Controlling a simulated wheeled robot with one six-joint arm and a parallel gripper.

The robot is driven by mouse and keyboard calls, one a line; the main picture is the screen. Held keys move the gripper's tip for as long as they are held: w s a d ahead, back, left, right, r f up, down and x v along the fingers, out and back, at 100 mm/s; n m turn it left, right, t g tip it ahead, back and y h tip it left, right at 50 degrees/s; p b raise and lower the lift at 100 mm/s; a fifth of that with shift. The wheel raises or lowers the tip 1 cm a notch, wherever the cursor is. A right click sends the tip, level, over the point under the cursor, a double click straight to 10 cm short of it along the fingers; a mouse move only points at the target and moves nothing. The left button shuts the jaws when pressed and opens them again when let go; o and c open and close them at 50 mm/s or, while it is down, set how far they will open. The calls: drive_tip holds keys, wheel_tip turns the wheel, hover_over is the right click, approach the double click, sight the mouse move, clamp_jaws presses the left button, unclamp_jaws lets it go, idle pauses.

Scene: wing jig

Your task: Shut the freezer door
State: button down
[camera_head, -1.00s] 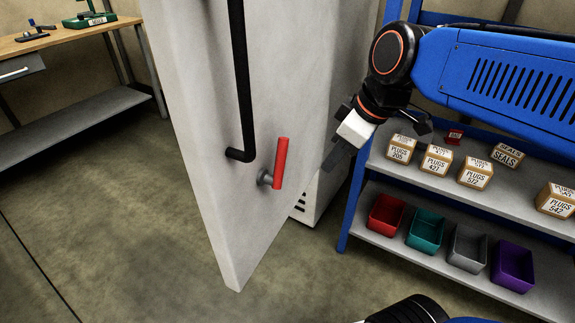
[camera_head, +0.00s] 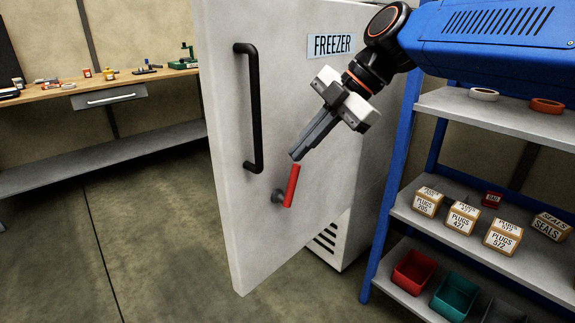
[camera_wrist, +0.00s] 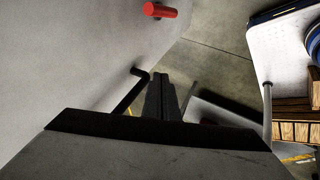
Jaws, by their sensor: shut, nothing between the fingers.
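The white freezer door (camera_head: 225,150) stands open, swung out from the freezer body (camera_head: 345,235). Its outer face carries a FREEZER label, a long black bar handle (camera_head: 255,110) and a red lever (camera_head: 292,186) on a grey pivot. My gripper (camera_head: 297,156) is shut and empty, its fingertips in front of the door face just above the red lever in the head view. I cannot tell whether they touch. In the wrist view my closed fingers (camera_wrist: 162,98) point past the door face, with the red lever (camera_wrist: 161,10) at the top and the black handle (camera_wrist: 130,92) near the fingers.
A blue-framed shelf rack (camera_head: 460,190) with boxes and coloured bins stands close on the right. A wooden workbench (camera_head: 75,88) is at the back left. The floor (camera_head: 150,220) left of the door is clear.

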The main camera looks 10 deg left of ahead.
approach(248, 188)
wheel_tip(248, 188, down, 4)
drive_tip(key=s, duration=0.3)
drive_tip(key=shift+w+a+r, duration=0.15)
drive_tip(key=shift+w+a, duration=0.45)
drive_tip(key=shift+w, duration=0.1)
drive_tip(key=shift+w+a+r, duration=0.15)
drive_tip(key=shift+w+a, duration=0.45)
drive_tip(key=shift+w, duration=0.1)
